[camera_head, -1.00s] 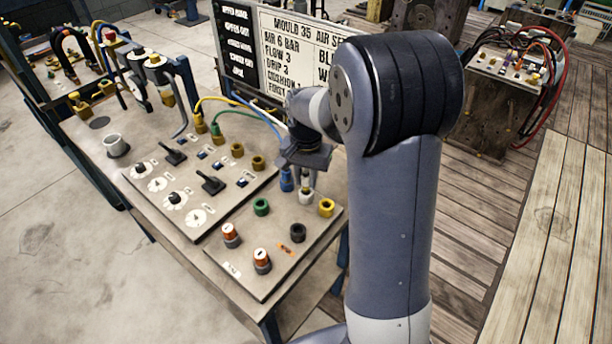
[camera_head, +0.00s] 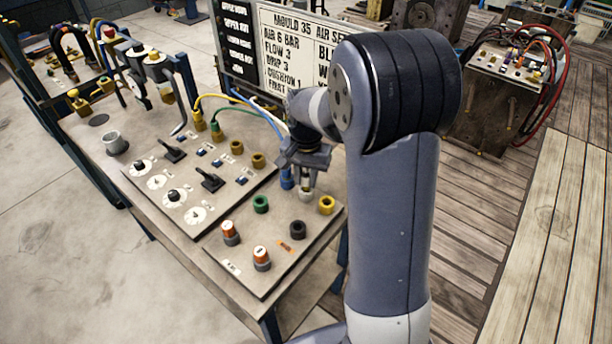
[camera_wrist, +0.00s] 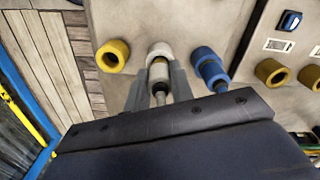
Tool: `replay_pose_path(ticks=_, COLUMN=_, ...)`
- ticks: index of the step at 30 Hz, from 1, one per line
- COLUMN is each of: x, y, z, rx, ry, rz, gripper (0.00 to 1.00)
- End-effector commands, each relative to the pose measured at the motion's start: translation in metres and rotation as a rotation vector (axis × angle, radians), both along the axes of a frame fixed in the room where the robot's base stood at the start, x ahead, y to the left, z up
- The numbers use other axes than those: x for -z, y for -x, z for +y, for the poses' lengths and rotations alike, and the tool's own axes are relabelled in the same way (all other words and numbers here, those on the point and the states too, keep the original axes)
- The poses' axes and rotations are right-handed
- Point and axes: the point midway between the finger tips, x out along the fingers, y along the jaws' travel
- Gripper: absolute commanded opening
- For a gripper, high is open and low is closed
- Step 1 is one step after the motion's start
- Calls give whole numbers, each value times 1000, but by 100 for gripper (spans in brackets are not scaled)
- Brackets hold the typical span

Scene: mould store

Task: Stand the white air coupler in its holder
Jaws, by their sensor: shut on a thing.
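The white air coupler (camera_wrist: 159,72) is a pale, short cylinder with a dark collar, between the fingers of my gripper (camera_wrist: 160,94). In the wrist view its far end meets the white ring holder (camera_wrist: 160,49); I cannot tell how deep it sits. In the head view the white holder (camera_head: 305,196) is on the panel directly under my gripper (camera_head: 307,171), and the coupler looks roughly upright. The fingers hide part of the coupler. My gripper is shut on it.
A blue coupler in a blue holder (camera_wrist: 211,70) stands close beside, to the right in the wrist view. A yellow ring holder (camera_head: 327,205) is on the other side. Green (camera_head: 261,206) and black (camera_head: 298,230) holders and orange-white knobs (camera_head: 231,232) are nearer. A sign board (camera_head: 300,50) stands behind.

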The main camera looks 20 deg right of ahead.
Motion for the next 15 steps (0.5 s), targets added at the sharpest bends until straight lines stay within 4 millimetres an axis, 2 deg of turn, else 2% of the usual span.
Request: replay_pose_path(ticks=15, x=10, y=0, z=0, rx=0, ry=-1, rz=1, gripper=0)
